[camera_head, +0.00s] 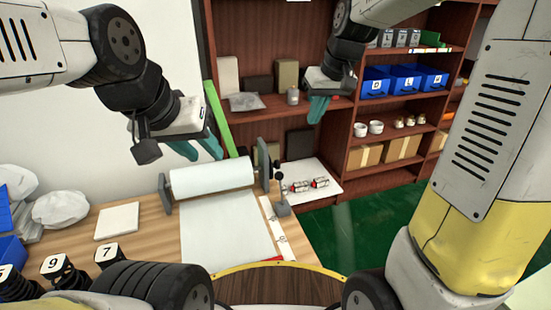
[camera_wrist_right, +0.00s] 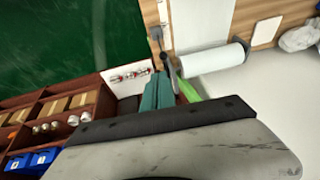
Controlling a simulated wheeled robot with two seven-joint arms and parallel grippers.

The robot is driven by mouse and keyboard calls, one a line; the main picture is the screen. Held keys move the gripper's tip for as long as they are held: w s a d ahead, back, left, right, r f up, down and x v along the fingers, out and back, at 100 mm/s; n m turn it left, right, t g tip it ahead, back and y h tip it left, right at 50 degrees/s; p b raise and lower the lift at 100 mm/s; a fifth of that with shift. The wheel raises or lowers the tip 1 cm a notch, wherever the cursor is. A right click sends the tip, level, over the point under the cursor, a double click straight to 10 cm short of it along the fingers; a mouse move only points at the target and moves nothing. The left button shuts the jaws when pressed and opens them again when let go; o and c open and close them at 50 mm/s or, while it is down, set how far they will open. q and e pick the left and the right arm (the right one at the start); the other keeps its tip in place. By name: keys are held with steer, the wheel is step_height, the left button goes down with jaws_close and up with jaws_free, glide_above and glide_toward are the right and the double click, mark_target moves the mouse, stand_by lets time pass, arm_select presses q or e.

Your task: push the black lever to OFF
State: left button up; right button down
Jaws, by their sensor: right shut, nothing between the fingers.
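The black lever (camera_head: 281,180) stands on a small grey base (camera_head: 283,209) at the right edge of the wooden table, beside a strip of white labels (camera_head: 272,229). The label text is too small to read. In the right wrist view, the lever's dark knob (camera_wrist_right: 156,33) shows just beyond the fingertips. My right gripper (camera_head: 318,111) is shut and empty, with teal fingers that also show in the right wrist view (camera_wrist_right: 157,92). In the head view it is above and to the right of the lever. My left gripper (camera_head: 205,149) is empty, its teal fingers apart, above the paper roll.
A white paper roll (camera_head: 211,177) lies on the table (camera_head: 145,222), held between end brackets. A white board (camera_head: 318,170) with small red-and-white items is right of the lever. Brown shelves (camera_head: 345,155) with blue bins stand behind. Black numbered blocks (camera_head: 109,254) are at lower left.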

steer(key=w+a+f+n, duration=0.1)
steer(key=w+a+f, duration=0.2)
steer(key=w+f, duration=0.2)
steer(key=w+a+f+n+g, duration=0.1)
steer(key=w+a+f, duration=0.2)
steer(key=w+f, duration=0.2)
steer(key=w+a+f+n+g, duration=0.1)
steer(key=w+a+f, duration=0.2)
steer(key=f, duration=0.6)
steer(key=shift+w+n+h, duration=0.3)
steer(key=shift+w, duration=0.6)
step_height(320, 180, down, 10)
steer(key=a, duration=0.1)
steer(key=shift+w+a, duration=0.3)
steer(key=shift+w, duration=0.15)
steer(key=shift+s+r, duration=0.15)
steer(key=shift+r, duration=0.05)
